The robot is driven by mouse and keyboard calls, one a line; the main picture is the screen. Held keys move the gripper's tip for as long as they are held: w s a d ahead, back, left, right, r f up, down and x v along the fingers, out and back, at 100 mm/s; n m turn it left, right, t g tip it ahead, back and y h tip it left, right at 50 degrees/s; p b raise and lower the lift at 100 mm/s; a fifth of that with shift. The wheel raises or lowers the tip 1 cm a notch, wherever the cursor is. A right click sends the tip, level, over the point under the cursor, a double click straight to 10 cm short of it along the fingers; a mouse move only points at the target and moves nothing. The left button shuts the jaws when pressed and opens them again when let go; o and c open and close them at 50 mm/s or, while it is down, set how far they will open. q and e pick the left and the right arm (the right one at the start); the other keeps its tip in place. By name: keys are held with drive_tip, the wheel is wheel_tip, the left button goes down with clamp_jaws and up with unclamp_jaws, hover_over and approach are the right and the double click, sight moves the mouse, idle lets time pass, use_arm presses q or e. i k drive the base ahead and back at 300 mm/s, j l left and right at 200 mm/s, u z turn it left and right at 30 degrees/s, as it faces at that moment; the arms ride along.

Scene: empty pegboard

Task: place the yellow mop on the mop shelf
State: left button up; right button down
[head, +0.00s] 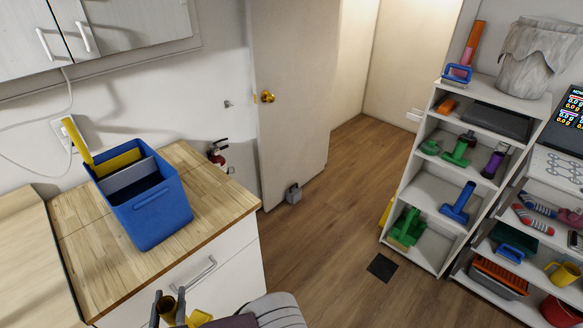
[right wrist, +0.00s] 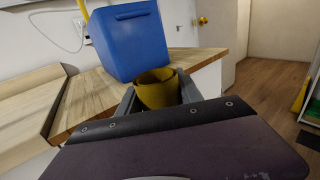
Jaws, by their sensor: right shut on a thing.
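My right gripper (head: 168,306) is at the bottom edge of the head view, in front of the wooden counter. More yellow (head: 200,318) shows beside the gripper in the head view. A white shelf unit (head: 428,186) at the right holds green, blue and purple handled tools; I take it for the mop shelf. My left gripper is not in view.
A blue bucket (head: 158,215) with yellow and grey parts stands on the wooden counter (head: 225,200).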

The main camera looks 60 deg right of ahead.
sight(432, 202)
drive_tip(key=l+z, duration=0.3)
drive_tip(key=l, duration=0.15)
drive_tip(key=l+z, duration=0.35)
drive_tip(key=l, duration=0.15)
drive_tip(key=i+l+z, duration=0.1)
drive_tip(key=l+z, duration=0.2)
drive_tip(key=l, duration=0.15)
drive_tip(key=i+l+z, duration=0.15)
drive_tip(key=l+z, duration=0.15)
drive_tip(key=l, duration=0.15)
drive_tip(key=i+l+z, duration=0.15)
drive_tip(key=l+z, duration=0.2)
drive_tip(key=i+l+z, duration=0.75)
drive_tip(key=l+z, duration=0.2)
